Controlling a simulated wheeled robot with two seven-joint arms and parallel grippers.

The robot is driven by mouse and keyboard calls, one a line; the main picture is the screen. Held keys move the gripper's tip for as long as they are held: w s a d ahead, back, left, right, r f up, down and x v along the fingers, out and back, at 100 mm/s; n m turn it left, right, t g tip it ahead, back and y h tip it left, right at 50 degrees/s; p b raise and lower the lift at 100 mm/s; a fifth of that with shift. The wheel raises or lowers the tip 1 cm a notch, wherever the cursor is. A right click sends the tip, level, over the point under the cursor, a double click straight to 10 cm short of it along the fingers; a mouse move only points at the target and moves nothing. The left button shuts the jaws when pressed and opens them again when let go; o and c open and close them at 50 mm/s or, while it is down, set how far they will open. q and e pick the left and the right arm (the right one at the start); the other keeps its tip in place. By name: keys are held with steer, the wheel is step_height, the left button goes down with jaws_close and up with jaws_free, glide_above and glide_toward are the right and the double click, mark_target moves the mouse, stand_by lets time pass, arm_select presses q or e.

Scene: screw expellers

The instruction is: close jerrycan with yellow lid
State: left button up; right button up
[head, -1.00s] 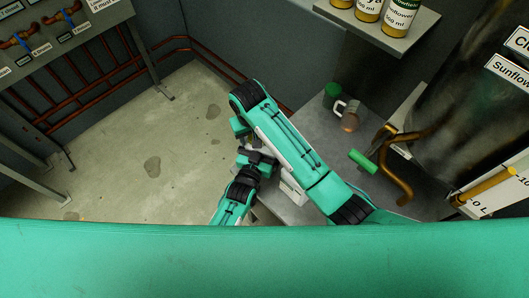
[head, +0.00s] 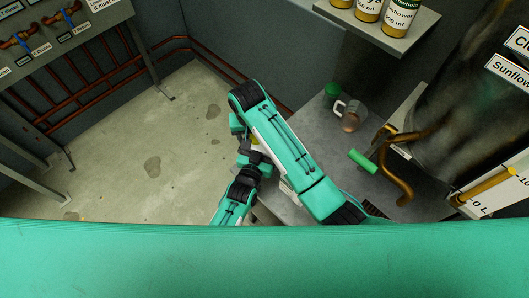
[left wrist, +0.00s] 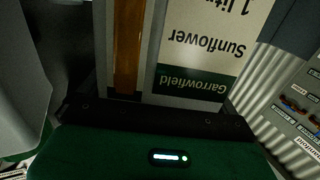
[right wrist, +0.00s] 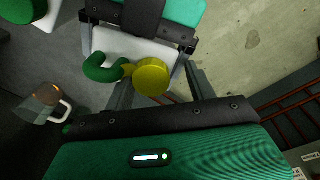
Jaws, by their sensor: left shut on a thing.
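The white jerrycan (right wrist: 120,45), with a green handle (right wrist: 101,70), shows in the right wrist view below my left gripper. Its label (left wrist: 205,50) reads Garrowfield Sunflower in the left wrist view, beside an amber strip (left wrist: 128,45). My left gripper (right wrist: 140,20) is shut on the jerrycan. The round yellow lid (right wrist: 151,77) lies at the jerrycan's near edge, beside the handle. My right gripper (right wrist: 160,80) is open, its fingers apart on either side of the lid. I cannot tell whether the lid sits on the opening. My right arm hides most of this in the head view.
A grey worktop (head: 310,130) holds a metal mug (head: 349,116) and a green-topped container (head: 332,90). A green grip (head: 362,161) and a brass pipe (head: 397,185) stand at the right. A shelf with bottles (head: 367,10) is above. The floor (head: 180,120) at left is clear.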

steer(key=shift+o, duration=0.8)
steer(key=shift+a, duration=0.1)
steer(key=shift+s+r, duration=0.2)
steer(key=shift+r, duration=2.05)
steer(key=shift+c, duration=0.6)
